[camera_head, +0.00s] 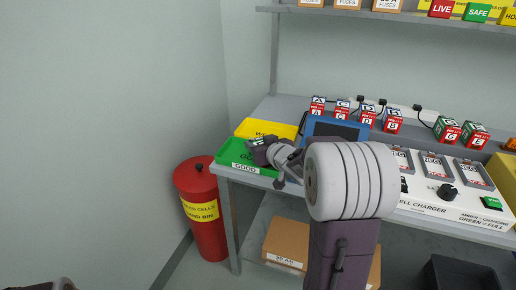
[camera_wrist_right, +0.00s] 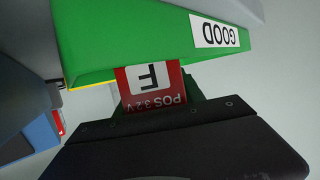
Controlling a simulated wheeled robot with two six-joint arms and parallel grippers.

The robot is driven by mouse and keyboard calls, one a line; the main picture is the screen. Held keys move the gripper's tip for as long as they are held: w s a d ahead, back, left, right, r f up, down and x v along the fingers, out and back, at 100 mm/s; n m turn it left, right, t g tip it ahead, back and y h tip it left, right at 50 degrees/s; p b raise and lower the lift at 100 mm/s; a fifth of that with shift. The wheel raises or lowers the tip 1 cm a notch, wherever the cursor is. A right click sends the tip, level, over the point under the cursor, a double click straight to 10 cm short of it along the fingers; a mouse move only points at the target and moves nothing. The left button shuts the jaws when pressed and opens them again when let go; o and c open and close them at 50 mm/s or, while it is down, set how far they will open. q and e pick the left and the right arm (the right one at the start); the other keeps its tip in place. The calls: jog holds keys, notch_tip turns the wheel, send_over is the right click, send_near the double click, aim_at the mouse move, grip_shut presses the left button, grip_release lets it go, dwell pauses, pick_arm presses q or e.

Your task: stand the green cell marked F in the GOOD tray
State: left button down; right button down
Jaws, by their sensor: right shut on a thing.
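The cell marked F (camera_wrist_right: 148,82) shows a red face with a white F patch and "POS 3.2 V"; its print is upside down in the right wrist view. My right gripper (camera_wrist_right: 160,108) is shut on it. The green GOOD tray (camera_head: 229,157) is at the table's left front corner, and its labelled wall (camera_wrist_right: 140,45) fills the top of the wrist view. The cell meets the wall's edge there; whether it touches the floor is hidden. In the head view my right gripper (camera_head: 261,146) is over the tray. Only a sliver of my left arm shows at bottom left.
A yellow tray (camera_head: 265,129) lies behind the green one, with a blue-framed item (camera_head: 335,127) to the right. Several cells, including one marked G (camera_head: 446,129), stand along the back. The charger (camera_head: 440,200) is at right. A red bin (camera_head: 205,225) stands left of the table.

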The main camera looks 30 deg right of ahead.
jog(key=shift+r, duration=0.15)
jog(key=c, duration=0.7)
grip_release()
jog(key=p+v, duration=0.2)
jog(key=v, duration=0.2)
jog(key=p+v, duration=0.2)
jog(key=v, duration=0.3)
jog(key=shift+s+r, duration=0.2)
jog(key=shift+r, duration=0.15)
jog(key=shift+s+a+r, duration=0.15)
jog(key=shift+s, duration=1.15)
